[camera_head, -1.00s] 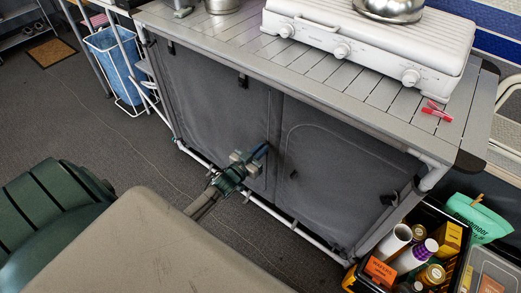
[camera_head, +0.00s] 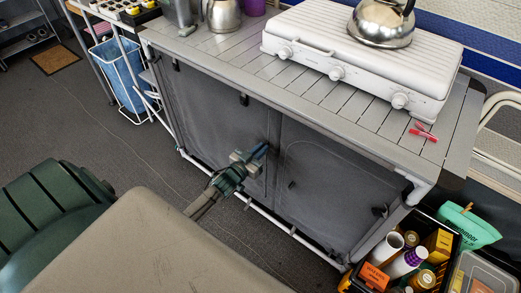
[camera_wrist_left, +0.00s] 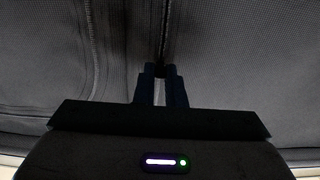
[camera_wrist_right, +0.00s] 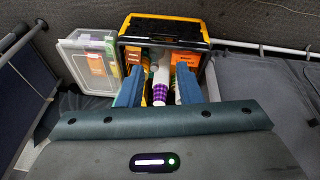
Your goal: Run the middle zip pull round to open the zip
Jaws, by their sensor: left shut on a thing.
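The grey fabric cupboard (camera_head: 215,105) stands under the slatted worktop, with a vertical zip seam (camera_head: 276,170) between its two front panels. My left gripper (camera_head: 264,150) is at this seam, partway up the front. In the left wrist view its two dark fingers (camera_wrist_left: 162,76) are shut on a small dark thing at the seam, taken as the middle zip pull; the fingers mostly hide it. The zip line (camera_wrist_left: 160,25) runs on beyond the fingertips. My right gripper (camera_wrist_right: 159,86) is open and empty in the right wrist view.
A black crate (camera_head: 352,277) of bottles and packets stands at the cupboard's right end, and shows beyond my right fingers (camera_wrist_right: 205,32). A white stove (camera_head: 300,45) with a kettle (camera_head: 382,25) is on the worktop. A blue basket (camera_head: 118,75) stands at left.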

